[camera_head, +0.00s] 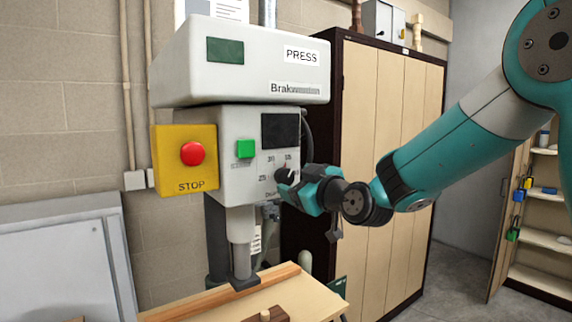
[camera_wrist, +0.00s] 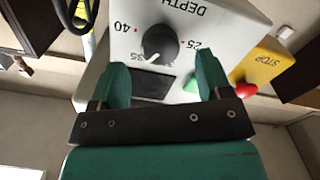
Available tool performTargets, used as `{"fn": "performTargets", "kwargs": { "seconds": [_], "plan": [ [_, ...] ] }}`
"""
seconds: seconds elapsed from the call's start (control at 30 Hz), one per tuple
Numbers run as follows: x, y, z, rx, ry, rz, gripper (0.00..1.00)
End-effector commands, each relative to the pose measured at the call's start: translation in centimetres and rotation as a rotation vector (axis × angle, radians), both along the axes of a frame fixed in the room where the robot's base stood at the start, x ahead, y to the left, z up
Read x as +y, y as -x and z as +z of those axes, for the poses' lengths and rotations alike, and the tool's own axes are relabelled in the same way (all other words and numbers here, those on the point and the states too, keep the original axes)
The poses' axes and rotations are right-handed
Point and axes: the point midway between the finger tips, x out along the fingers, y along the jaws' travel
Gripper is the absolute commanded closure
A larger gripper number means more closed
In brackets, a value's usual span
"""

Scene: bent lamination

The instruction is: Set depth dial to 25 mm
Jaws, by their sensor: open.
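The depth dial (camera_wrist: 160,43) is a round dark knob on the press's light grey panel, with the lettering DEPTH beside it. In the wrist view, which is upside down, its white mark points toward the 35 side; 40 and 25 are printed on either side. In the head view the dial (camera_head: 281,174) is partly hidden by my gripper (camera_head: 290,180). In the wrist view my gripper (camera_wrist: 163,76) is open, its two green fingers spread wider than the knob and pointing at the panel. I see nothing between them; contact with the knob cannot be told.
A black display (camera_head: 280,131) and green button (camera_head: 245,149) sit above the dial. A red stop button (camera_head: 193,154) on a yellow box is left of it. The press ram (camera_head: 240,245) stands over a wooden workpiece (camera_head: 220,292). A tall cabinet (camera_head: 375,130) stands behind my arm.

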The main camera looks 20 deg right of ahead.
Motion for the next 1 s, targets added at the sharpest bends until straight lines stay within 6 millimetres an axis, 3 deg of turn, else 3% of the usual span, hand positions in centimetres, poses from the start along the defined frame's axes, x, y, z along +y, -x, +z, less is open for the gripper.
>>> {"fn": "performTargets", "kwargs": {
  "seconds": [0.1, 0.3, 0.67, 0.87, 1.0],
  "plan": [
    [0.8, -2.1, 0.4, 0.002, 0.001, 0.001, 0.29],
    [1.4, -4.2, 0.2, 0.000, 0.000, 0.000, 0.29],
    [1.5, -4.6, 0.0, -0.001, 0.000, 0.000, 0.29],
    [1.5, -4.6, 0.0, -0.001, 0.000, 0.000, 0.74],
    [1.5, -4.6, 0.0, -0.001, 0.001, 0.000, 0.77]
  ]
}}
